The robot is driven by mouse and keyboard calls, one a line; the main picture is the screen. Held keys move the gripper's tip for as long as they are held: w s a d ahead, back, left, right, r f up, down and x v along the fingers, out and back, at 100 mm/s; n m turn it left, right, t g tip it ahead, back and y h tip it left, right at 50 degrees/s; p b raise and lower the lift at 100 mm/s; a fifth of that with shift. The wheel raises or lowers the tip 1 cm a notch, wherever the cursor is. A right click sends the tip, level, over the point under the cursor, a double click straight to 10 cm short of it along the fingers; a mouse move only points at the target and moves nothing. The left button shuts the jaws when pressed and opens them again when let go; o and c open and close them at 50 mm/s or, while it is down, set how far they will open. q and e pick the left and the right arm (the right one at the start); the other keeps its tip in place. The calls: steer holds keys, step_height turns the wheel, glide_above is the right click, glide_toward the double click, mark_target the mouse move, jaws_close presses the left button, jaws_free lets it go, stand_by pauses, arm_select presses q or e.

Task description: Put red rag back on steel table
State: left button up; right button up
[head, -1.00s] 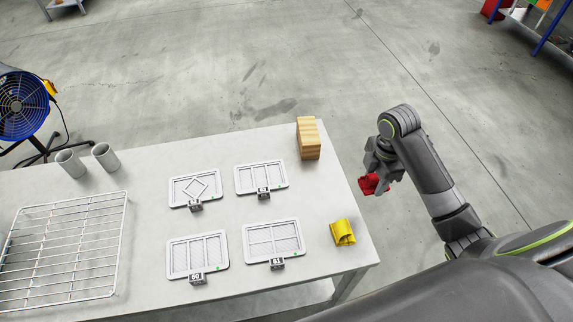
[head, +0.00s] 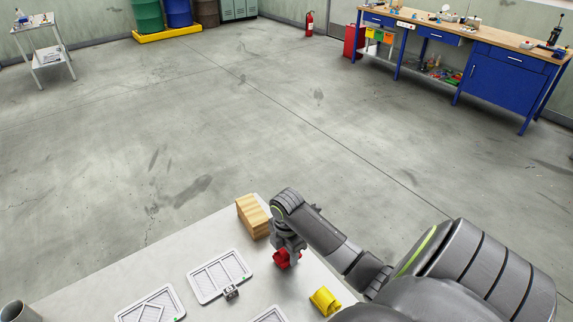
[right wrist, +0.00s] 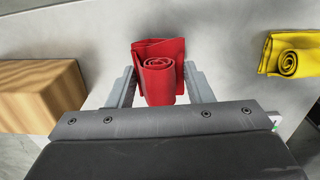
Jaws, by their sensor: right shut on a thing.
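The red rag (head: 284,259) is rolled up and sits in my right gripper (head: 288,250) above the right part of the steel table (head: 247,288). In the right wrist view the red rag (right wrist: 160,72) is between the two fingers of the right gripper (right wrist: 160,86), with the pale table top behind it. I cannot tell whether the rag touches the table. My left gripper is not in view.
A wooden block (head: 253,217) stands left of the gripper at the table's far edge. A rolled yellow rag (head: 325,301) lies to the right, nearer me. White framed panels (head: 219,276) lie to the left.

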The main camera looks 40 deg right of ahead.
steer(key=shift+f, duration=0.65)
steer(key=o, duration=0.8)
steer(key=shift+f, duration=0.1)
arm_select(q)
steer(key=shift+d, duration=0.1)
arm_select(e)
steer(key=shift+o, duration=1.1)
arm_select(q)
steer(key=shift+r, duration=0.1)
arm_select(e)
step_height(320, 180, up, 8)
steer(key=shift+d+f+b, duration=0.1)
steer(key=shift+d+b, duration=0.05)
steer(key=shift+b, duration=0.55)
step_height(320, 180, up, 4)
steer(key=shift+f+p, duration=0.25)
steer(key=shift+p, duration=0.6)
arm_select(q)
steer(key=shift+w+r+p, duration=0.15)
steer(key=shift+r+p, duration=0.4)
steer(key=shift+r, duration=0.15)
arm_select(e)
steer(key=shift+r, duration=0.55)
steer(key=shift+s+f, duration=0.1)
